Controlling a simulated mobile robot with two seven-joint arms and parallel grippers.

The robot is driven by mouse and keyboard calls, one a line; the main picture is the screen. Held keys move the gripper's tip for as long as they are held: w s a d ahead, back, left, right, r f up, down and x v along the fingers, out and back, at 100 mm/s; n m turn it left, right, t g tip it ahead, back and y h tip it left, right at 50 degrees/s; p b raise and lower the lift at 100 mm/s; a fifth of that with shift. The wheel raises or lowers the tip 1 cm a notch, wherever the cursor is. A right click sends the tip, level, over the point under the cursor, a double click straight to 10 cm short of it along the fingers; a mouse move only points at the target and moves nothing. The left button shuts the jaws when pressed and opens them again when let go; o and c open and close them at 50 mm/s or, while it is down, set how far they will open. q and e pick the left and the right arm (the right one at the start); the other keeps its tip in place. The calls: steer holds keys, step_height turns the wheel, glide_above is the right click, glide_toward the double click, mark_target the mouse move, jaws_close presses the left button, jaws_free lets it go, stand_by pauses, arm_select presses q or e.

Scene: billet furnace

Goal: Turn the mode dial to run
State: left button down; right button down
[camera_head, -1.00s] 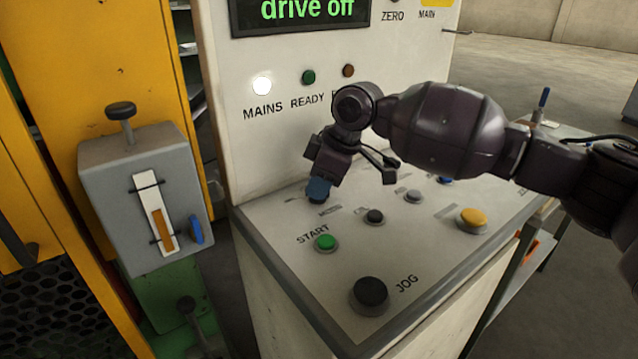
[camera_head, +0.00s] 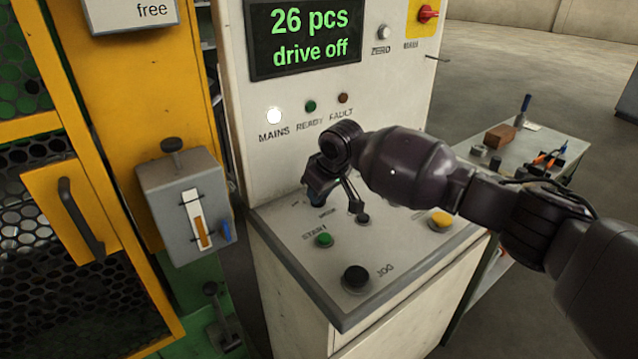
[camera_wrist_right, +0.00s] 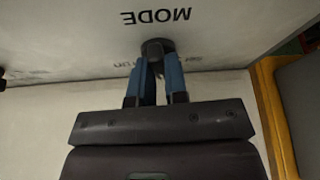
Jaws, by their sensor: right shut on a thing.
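The mode dial (camera_wrist_right: 157,46) is a small dark round knob on the panel's sloping top, beside the printed word MODE, which appears upside down in the right wrist view. My right gripper (camera_wrist_right: 159,68) has its blue fingers closed on the two sides of the dial. In the head view my right gripper (camera_head: 314,200) points down at the rear left of the console top and hides most of the dial. A faint label shows left of the dial in the wrist view, partly hidden by a finger. Which way the dial points cannot be told. My left gripper is not in view.
The console carries a green START button (camera_head: 323,240), a black JOG button (camera_head: 356,277) and a yellow button (camera_head: 441,219). The display (camera_head: 305,38) reads "26 pcs, drive off"; the MAINS lamp (camera_head: 274,116) is lit. A grey lever box (camera_head: 187,205) stands at left.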

steer(key=shift+s+r+m+t+h+p, duration=0.15)
steer(key=shift+r+m+t+h+p, duration=0.25)
steer(key=shift+m+p, duration=0.65)
steer(key=m+p, duration=0.2)
steer(key=m+h+p, duration=0.1)
steer(key=m+p, duration=0.1)
steer(key=m+h+p, duration=0.1)
steer(key=m+p, duration=0.1)
steer(key=p, duration=0.1)
steer(key=shift+a+f, duration=0.15)
steer(key=shift+f, duration=0.2)
steer(key=shift+m, duration=0.25)
steer(key=shift+m+h+p, duration=0.4)
steer(key=shift+m+p, duration=0.15)
steer(key=shift+m, duration=0.05)
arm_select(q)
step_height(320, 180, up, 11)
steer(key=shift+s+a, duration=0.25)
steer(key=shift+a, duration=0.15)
arm_select(e)
steer(key=shift+f+m, duration=0.1)
steer(key=shift+m, duration=0.4)
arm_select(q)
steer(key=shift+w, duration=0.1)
arm_select(e)
steer(key=c, duration=1.1)
jaws_free()
steer(key=shift+c, duration=0.2)
